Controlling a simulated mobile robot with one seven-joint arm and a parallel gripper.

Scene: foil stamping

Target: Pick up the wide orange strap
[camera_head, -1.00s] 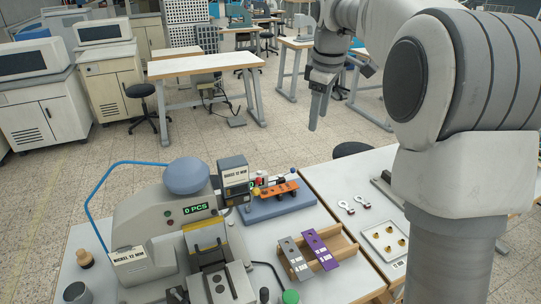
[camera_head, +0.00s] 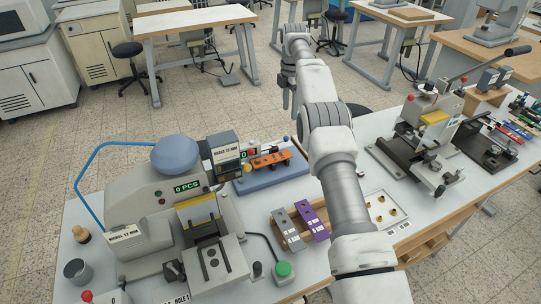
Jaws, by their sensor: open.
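The orange strap (camera_head: 270,159) lies flat on a blue-grey block-shaped fixture (camera_head: 262,184) behind the round-topped press. It has dark spots or holes along it. A grey strap (camera_head: 288,231) and a purple strap (camera_head: 313,220) lie side by side, tilted, on a wooden rack nearer to me. My gripper (camera_head: 287,103) hangs pointing down, beyond and above the fixture, to the upper right of the orange strap. It is open and apart from every strap. Its fingers are small and dark in this view, and nothing shows between them.
The grey press (camera_head: 165,215) with its blue dome stands left of the fixture. A green button (camera_head: 283,269) stands in front of the rack. A white tray (camera_head: 379,225) of brass parts is right of my arm. Another press (camera_head: 430,125) stands farther right.

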